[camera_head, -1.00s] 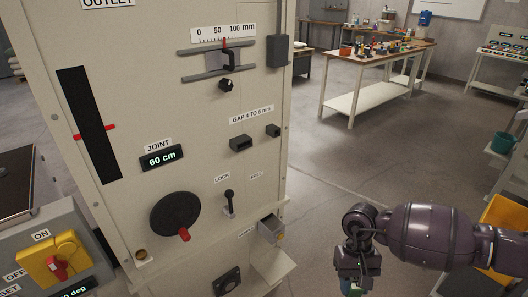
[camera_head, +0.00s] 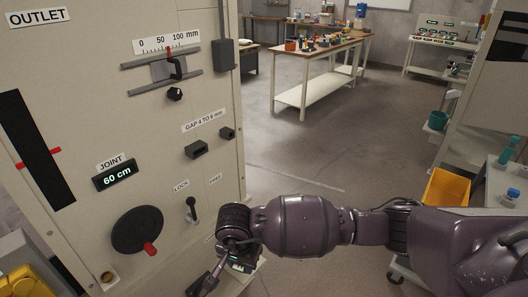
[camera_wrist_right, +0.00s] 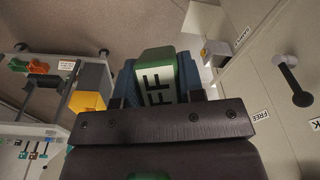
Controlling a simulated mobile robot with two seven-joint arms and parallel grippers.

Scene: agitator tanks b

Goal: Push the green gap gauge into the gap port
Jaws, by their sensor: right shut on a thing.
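My right gripper (camera_head: 238,264) is low in front of the machine panel's right edge in the head view. It is shut on the green gap gauge (camera_wrist_right: 153,62), a green block with a white lettered face that shows between the jaws in the wrist view. In the head view only a bit of green shows at the fingers. Two dark box-like fittings, a larger one (camera_head: 196,149) and a smaller one (camera_head: 227,133), sit under the label "GAP 4 TO 6 mm" (camera_head: 204,121); I cannot tell which is the gap port. The gauge is below them and apart. My left gripper is not in view.
Below the fittings a lock lever (camera_head: 192,208) and a dark handwheel (camera_head: 137,231) stick out from the panel. A grey box (camera_wrist_right: 217,54) is beside the gauge in the wrist view. The floor right of the panel is open. A yellow bin (camera_head: 446,188) stands at the right.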

